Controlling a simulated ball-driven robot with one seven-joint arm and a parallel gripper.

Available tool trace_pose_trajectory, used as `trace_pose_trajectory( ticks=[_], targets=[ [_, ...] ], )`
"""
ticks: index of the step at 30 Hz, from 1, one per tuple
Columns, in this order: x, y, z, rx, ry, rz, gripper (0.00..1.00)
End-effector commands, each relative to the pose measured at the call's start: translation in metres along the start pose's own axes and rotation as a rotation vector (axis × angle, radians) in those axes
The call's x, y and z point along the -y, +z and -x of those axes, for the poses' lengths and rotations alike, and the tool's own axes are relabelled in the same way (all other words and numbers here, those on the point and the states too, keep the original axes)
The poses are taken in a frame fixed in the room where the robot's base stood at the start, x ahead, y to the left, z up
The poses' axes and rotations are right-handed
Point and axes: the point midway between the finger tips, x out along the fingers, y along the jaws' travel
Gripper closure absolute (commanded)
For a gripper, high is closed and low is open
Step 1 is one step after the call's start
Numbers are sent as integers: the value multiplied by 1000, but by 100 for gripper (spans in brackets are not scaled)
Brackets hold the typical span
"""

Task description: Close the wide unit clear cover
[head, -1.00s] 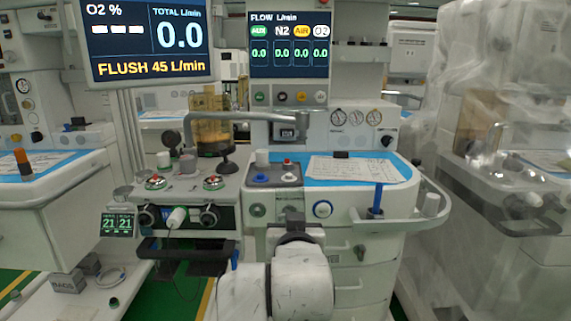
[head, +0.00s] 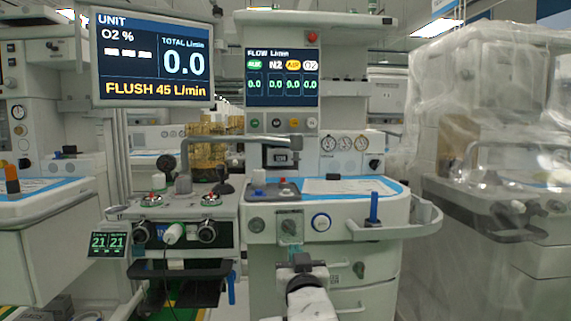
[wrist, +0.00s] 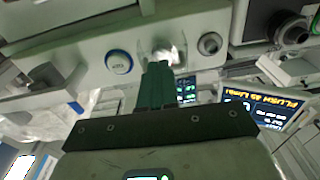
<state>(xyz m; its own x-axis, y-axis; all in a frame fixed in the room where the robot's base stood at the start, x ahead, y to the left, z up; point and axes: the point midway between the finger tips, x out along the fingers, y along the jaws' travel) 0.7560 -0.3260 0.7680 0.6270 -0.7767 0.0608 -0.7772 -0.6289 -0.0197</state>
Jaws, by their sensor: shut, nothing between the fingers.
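The wide unit (head: 330,228) is the white cart with a blue-edged top in the middle of the head view. On its front face is a greyish, see-through-looking square cover (head: 289,222) with a dial behind it, between a dark round knob and a blue-ringed dial. Whether it is swung open or flat is hard to tell. My gripper (head: 293,254) is shut and empty, just below this square in the head view. In the wrist view my green fingers (wrist: 157,72) are together and point at the front face, overlapping a shiny small part there. Contact cannot be made out.
A blue-ringed dial (head: 321,222) sits right of the square, and a rail with a blue post (head: 373,208) juts out farther right. A dark shelf (head: 180,270) sticks out at left. A plastic-wrapped cart (head: 490,180) stands at right.

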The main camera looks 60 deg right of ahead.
Motion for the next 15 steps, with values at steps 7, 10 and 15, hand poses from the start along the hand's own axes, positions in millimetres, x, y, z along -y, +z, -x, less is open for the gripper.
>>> trace_pose_trajectory(
  ticks=[7, 10, 15],
  targets=[
    [-1, 14, -9, 0, -2, 2, 100],
    [-1, 17, -11, 1, -2, 2, 100],
    [0, 18, -13, 1, -3, 1, 100]
  ],
)
